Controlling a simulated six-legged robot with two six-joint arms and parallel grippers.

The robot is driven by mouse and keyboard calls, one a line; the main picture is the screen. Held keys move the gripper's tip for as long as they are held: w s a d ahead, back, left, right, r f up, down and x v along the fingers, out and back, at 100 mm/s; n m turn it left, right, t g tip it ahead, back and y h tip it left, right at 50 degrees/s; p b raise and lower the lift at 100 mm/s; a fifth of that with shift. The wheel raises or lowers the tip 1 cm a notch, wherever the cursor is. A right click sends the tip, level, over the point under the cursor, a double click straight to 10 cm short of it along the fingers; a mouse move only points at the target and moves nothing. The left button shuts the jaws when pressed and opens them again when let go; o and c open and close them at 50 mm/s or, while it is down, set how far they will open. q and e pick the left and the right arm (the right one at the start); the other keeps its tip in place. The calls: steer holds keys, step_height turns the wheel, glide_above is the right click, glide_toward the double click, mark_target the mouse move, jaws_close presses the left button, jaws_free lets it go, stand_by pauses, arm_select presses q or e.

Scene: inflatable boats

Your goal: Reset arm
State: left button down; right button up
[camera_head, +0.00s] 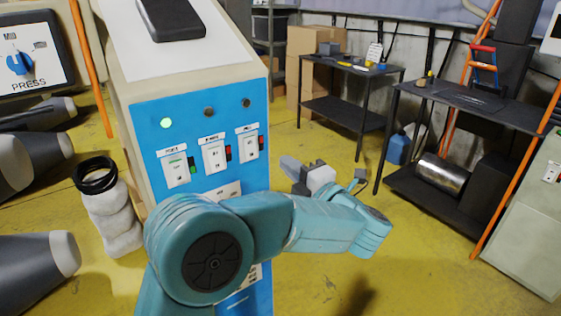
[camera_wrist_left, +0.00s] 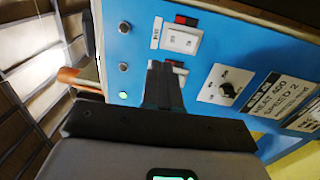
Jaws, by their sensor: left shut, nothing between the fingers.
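My left arm (camera_head: 300,222) is teal and reaches across the front of a machine with a blue control panel (camera_head: 200,105). My left gripper (camera_head: 288,163) is just right of the panel in the head view, partly behind my arm. In the left wrist view its dark fingers (camera_wrist_left: 163,72) are shut with nothing between them. They overlap a rocker switch on the blue panel (camera_wrist_left: 225,45); I cannot tell whether they touch it. The panel has three rocker switches and three lamps. The leftmost lamp (camera_head: 166,123) is lit green; the others are dark. My right gripper is not in view.
A black and white stacked object (camera_head: 112,220) stands on the yellow floor at left, near grey cone-ended cylinders (camera_head: 30,160). Dark workbenches (camera_head: 350,65) with tools stand at the back right. A metal cylinder (camera_head: 443,175) lies on a lower shelf. The middle floor is clear.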

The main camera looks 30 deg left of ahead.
arm_select(q)
steer(key=shift+s+d, duration=0.1)
steer(key=shift+d, duration=0.25)
